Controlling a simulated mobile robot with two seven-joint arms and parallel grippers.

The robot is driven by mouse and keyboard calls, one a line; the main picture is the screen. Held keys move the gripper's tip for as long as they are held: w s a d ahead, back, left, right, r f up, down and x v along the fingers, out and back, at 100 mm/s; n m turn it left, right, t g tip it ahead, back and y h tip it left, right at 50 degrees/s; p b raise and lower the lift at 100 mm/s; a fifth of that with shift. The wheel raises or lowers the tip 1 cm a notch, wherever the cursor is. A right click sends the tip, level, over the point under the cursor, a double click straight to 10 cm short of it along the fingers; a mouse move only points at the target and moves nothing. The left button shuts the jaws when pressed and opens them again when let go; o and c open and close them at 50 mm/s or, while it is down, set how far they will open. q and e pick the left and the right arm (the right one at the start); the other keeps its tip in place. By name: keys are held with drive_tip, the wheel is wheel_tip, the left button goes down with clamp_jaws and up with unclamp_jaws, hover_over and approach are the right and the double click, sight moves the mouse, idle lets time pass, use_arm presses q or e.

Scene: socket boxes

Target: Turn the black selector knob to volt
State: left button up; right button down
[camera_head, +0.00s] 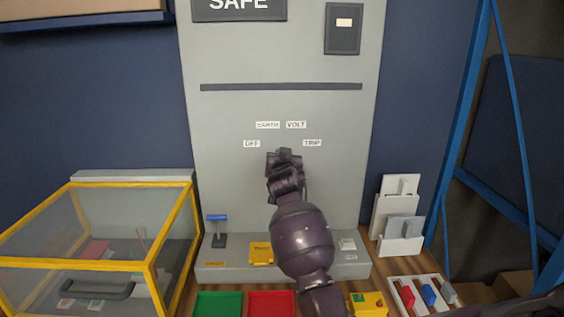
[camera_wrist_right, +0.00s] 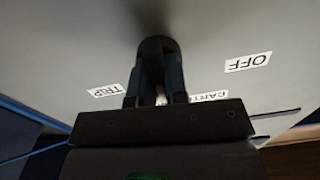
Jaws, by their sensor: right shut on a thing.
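The black selector knob (camera_wrist_right: 155,46) sits on the grey panel (camera_head: 225,180), under my right gripper in the wrist view. The fingers of my right gripper (camera_wrist_right: 157,88) are shut on it, one on each side. In the head view my right gripper (camera_head: 284,158) hides the knob. The labels around it read OFF (camera_head: 251,143), EARTH (camera_head: 267,125), VOLT (camera_head: 296,125) and TRIP (camera_head: 312,143). I cannot tell which label the knob points to. My left gripper is not in view.
A yellow-framed clear box (camera_head: 148,265) stands at the left. Green (camera_head: 218,304) and red (camera_head: 270,303) trays lie in front of the panel. A white rack (camera_head: 419,283) with coloured pieces is at the lower right, and a blue frame (camera_head: 524,140) stands further right.

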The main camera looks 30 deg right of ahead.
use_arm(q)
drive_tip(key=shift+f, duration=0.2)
use_arm(e)
drive_tip(key=shift+m, duration=1.4)
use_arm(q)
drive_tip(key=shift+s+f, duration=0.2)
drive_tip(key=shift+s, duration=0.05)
use_arm(e)
drive_tip(key=c, duration=1.1)
unclamp_jaws()
drive_tip(key=shift+c, duration=0.2)
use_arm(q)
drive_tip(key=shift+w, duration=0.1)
use_arm(e)
drive_tip(key=shift+d, duration=0.1)
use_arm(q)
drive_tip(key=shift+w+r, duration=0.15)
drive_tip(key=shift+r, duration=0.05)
use_arm(e)
drive_tip(key=shift+s, duration=0.15)
